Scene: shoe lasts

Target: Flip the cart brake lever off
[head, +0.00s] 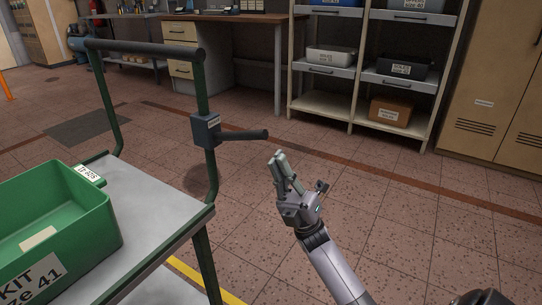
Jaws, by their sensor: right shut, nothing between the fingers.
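The cart (150,205) stands at the left, with green posts and a dark push bar (145,48). A dark blue-grey brake box (205,130) with a small label is fixed to its right post. The brake lever (244,135), a dark rounded handle, sticks out from the box to the right, about level. My right gripper (279,158) is just below and to the right of the lever's tip, apart from it in the picture. Its fingers are shut and empty, pointing up and left. My left gripper is not in view.
A green crate (98,228) labelled size 41 sits on the cart's grey top. Behind are a desk (235,18), a shelf rack (357,72) with bins, and a tan cabinet (490,75). The tiled floor right of the cart is clear.

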